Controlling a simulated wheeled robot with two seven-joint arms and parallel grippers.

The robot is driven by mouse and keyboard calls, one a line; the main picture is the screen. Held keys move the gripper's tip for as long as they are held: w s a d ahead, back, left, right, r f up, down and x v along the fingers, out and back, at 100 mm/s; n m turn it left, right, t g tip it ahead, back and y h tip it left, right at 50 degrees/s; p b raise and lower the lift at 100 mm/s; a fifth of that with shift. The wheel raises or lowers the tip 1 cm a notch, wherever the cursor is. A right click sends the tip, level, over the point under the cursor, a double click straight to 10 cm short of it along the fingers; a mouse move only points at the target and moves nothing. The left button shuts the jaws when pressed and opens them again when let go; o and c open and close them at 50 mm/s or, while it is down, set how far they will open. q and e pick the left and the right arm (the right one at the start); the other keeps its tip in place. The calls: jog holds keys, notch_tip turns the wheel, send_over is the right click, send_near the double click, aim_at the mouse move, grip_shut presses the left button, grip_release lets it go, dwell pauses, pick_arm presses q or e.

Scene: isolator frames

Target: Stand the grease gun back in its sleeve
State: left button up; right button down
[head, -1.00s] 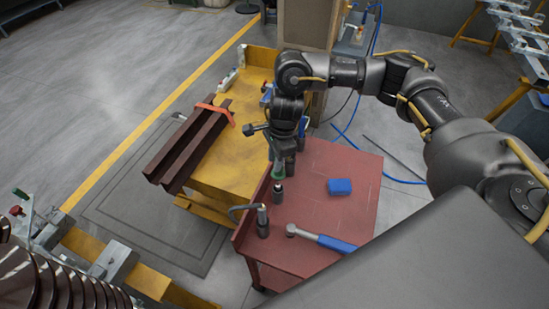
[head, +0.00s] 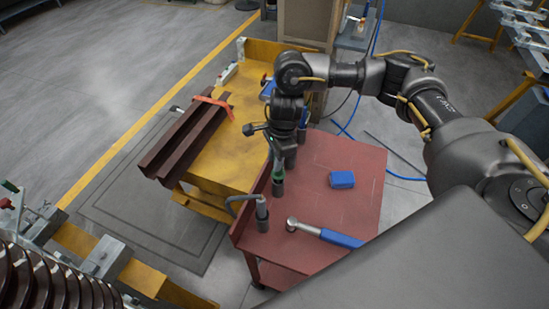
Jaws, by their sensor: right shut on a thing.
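My right gripper (head: 286,160) points down over the left part of the red cart top, shut on a slim tool with a green part (head: 262,186), which I take to be the grease gun. The gripper and wrist hide most of it. A short dark upright cylinder (head: 278,188), apparently the sleeve, stands on the cart directly below the gripper. The gun's lower end is at its mouth; I cannot tell whether it is inside. My left gripper is not in view.
On the red cart (head: 325,215) stands a grey cylinder with a bent rod (head: 262,213). A blue-handled tool (head: 325,234) and a blue block (head: 342,179) lie nearby. A yellow bench (head: 215,150) with brown beams (head: 188,140) adjoins on the left.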

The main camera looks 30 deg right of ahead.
jog(key=shift+f+b, duration=1.3)
jog(key=shift+f, duration=0.2)
jog(key=c, duration=1)
grip_release()
jog(key=shift+c, duration=0.2)
jog(key=r, duration=0.3)
jog(key=d+r+b, duration=0.1)
jog(key=r, duration=0.6)
jog(key=shift+d+r, duration=0.25)
jog(key=shift+r, duration=0.15)
